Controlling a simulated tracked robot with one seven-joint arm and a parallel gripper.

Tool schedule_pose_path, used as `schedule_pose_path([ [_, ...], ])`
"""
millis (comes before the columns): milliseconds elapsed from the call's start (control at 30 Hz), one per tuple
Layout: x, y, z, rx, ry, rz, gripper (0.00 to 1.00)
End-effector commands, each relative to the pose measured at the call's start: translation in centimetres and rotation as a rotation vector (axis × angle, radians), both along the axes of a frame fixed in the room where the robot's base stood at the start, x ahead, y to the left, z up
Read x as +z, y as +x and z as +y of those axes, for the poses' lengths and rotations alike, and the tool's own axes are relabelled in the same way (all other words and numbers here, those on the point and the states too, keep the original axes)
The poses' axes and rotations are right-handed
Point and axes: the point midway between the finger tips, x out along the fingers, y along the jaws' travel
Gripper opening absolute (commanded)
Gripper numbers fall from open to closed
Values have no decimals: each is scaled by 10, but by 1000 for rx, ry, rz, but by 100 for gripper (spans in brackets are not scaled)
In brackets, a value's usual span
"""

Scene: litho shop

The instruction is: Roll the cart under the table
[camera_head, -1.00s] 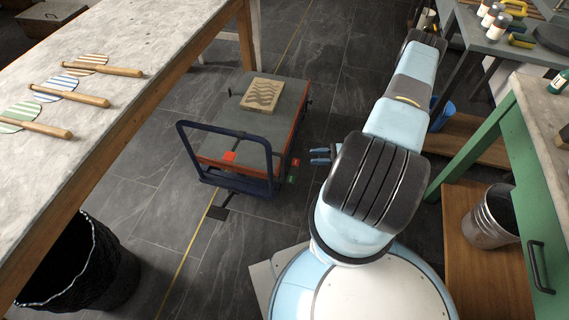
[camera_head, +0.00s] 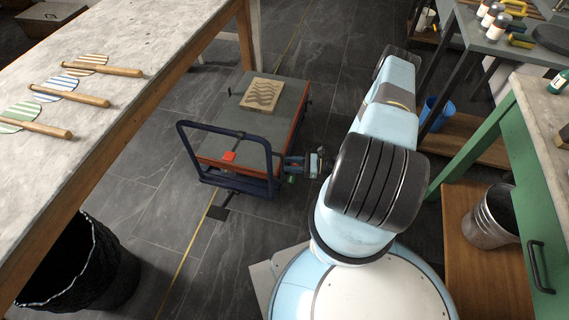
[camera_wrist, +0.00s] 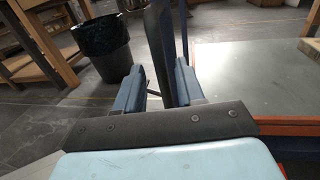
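The cart (camera_head: 205,152) is a low flatbed with a grey top, orange-red edges and a dark blue tube handle (camera_head: 229,132) at its near end. It stands on the floor right of the long stone-topped table (camera_head: 130,28). My gripper (camera_head: 288,163) is at the right upright of the handle. In the wrist view the two blue-grey fingers (camera_wrist: 157,88) stand apart on either side of a dark upright bar (camera_wrist: 160,45). A gap shows beside the bar, and I see no firm grip. The fingertips are partly hidden in the head view.
A carved wood block (camera_head: 262,94) lies on the cart. A black bin (camera_head: 85,265) stands below the table's near part. A green bench (camera_head: 550,190) and a metal bucket (camera_head: 492,215) are at right. A yellow line (camera_head: 183,262) runs along the floor.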

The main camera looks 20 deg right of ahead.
Motion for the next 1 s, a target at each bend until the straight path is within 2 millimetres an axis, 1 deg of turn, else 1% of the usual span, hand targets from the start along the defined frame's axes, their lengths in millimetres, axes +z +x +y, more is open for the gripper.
schedule_pose_path([
  [33, 0, 3, 8, 2, 1, 0, 38],
  [100, 0, 7, 16, 2, 0, 1, 38],
  [300, 0, 14, 32, 0, 0, 1, 38],
  [433, 0, 16, 35, 1, 0, 1, 38],
  [667, 0, 16, 35, 0, 0, 0, 38],
  [1000, 0, 15, 35, 0, 0, 0, 6],
])
